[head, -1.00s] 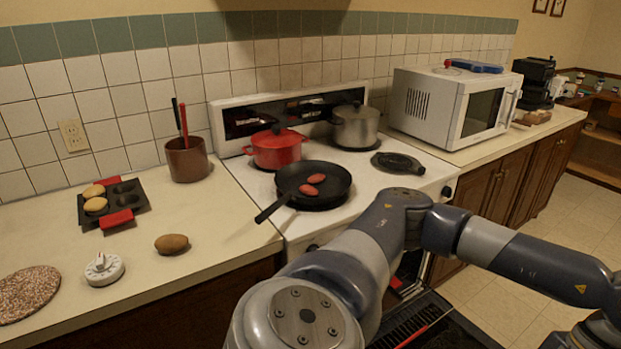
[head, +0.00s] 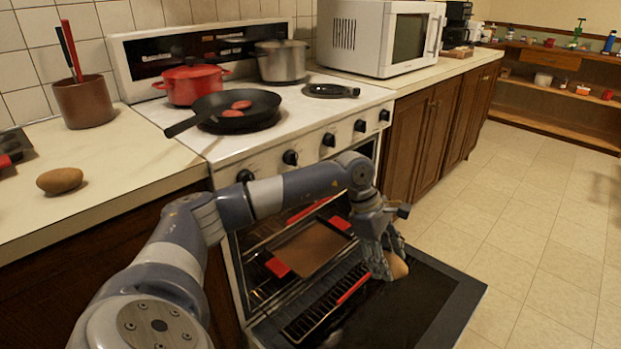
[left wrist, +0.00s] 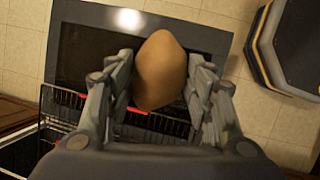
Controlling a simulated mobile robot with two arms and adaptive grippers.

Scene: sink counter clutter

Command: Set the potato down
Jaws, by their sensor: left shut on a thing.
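A tan potato (head: 397,267) is held in my left gripper (head: 384,262), above the open oven door (head: 440,300). The left wrist view shows the potato (left wrist: 161,70) between the two fingers of the gripper (left wrist: 160,85), with the dark door below it. A second, browner potato (head: 60,180) lies on the left counter. My right gripper is not in view.
The open oven holds a baking tray (head: 308,248) with red grips and a pulled-out wire rack (head: 325,305). On the stove stand a frying pan (head: 222,112) with red items, a red pot (head: 190,82) and a steel pot (head: 282,62). The floor at right is clear.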

